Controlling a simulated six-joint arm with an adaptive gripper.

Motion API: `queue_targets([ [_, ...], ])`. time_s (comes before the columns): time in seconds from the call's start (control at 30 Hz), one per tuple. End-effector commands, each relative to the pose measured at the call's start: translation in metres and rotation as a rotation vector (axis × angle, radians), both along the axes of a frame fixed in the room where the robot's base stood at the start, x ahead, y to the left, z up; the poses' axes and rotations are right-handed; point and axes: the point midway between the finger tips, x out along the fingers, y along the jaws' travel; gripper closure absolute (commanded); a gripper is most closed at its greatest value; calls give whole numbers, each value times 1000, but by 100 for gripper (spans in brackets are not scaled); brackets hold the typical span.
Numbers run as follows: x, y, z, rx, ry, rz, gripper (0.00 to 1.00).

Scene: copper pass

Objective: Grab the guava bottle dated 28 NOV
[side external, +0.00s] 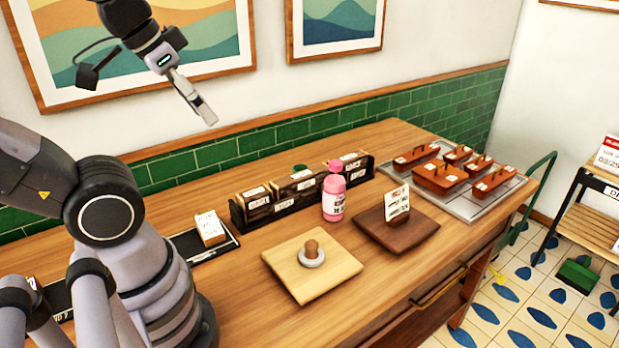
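A pink bottle (333,198) with a pink cap and a white label stands upright on the wooden counter, in front of a row of dark labelled boxes. Its label print is too small to read, so I cannot tell its date. A green top (300,169) shows behind the middle box; the rest of that thing is hidden. My gripper (206,113) is high in the air at the upper left, well away from the pink bottle, pointing down and right. Its fingers are seen edge-on, so I cannot tell whether they are open. Nothing shows held at its tip.
Dark boxes (257,210) line the back. A light board (328,277) with a wooden-knobbed piece (312,252) lies in front. A dark board (375,229) holds a white card (397,204). Red-brown lidded containers (440,177) sit on a grey tray (478,212) at right.

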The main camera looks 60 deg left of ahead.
Motion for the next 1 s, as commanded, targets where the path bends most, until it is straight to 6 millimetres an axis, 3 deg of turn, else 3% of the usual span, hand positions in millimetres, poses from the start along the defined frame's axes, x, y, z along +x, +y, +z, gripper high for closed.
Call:
queue_targets([
  [0.03,0,0,0,0,0,0,50],
  [0.27,0,0,0,0,0,0,20],
  [0.57,0,0,0,1,0,0,19],
  [0.67,11,4,0,14,-9,3,19],
  [0.77,42,14,-2,53,-40,8,19],
  [1.0,163,59,-32,206,-181,-47,19],
])
